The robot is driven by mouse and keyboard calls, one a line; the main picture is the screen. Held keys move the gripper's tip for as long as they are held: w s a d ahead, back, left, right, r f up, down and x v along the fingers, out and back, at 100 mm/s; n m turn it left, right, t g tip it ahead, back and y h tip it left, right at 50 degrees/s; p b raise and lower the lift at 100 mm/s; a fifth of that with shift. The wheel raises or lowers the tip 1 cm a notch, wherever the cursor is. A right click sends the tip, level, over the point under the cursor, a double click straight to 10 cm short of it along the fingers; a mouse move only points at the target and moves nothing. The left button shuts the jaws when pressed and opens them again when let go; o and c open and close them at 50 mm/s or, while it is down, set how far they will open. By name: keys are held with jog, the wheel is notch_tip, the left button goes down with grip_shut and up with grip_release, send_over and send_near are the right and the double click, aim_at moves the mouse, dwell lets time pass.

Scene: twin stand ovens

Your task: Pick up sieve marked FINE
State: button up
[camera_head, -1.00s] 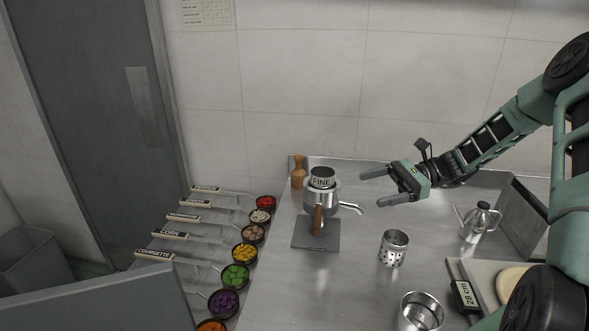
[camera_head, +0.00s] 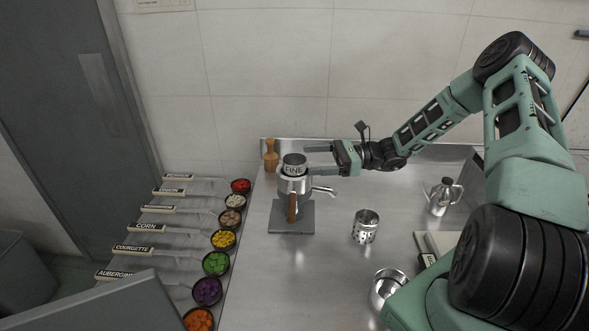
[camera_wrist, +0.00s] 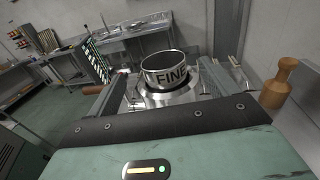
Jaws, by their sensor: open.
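The metal sieve marked FINE (camera_head: 294,165) sits upright on top of a metal vessel with a brown handle (camera_head: 291,205), which stands on a dark square plate (camera_head: 306,223). My gripper (camera_head: 308,160) is open and level with the sieve, just to its right, with its fingers pointing left. In the wrist view the sieve (camera_wrist: 166,70) shows ahead, between the two fingers, its label facing the camera. I cannot tell whether a finger touches it.
A perforated metal cup (camera_head: 365,228) and a steel pot (camera_head: 388,288) stand to the right. A wooden pestle-like piece (camera_head: 271,156) is behind the sieve. A kettle (camera_head: 441,197) stands far right. Several bowls of vegetables (camera_head: 223,239) line the left edge.

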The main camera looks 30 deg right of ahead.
aim_at(296, 160)
jog(key=shift+p+x, duration=1.7)
jog(key=shift+x, duration=1.1)
jog(key=shift+w+d+f, duration=0.15)
jog(key=c, duration=1.1)
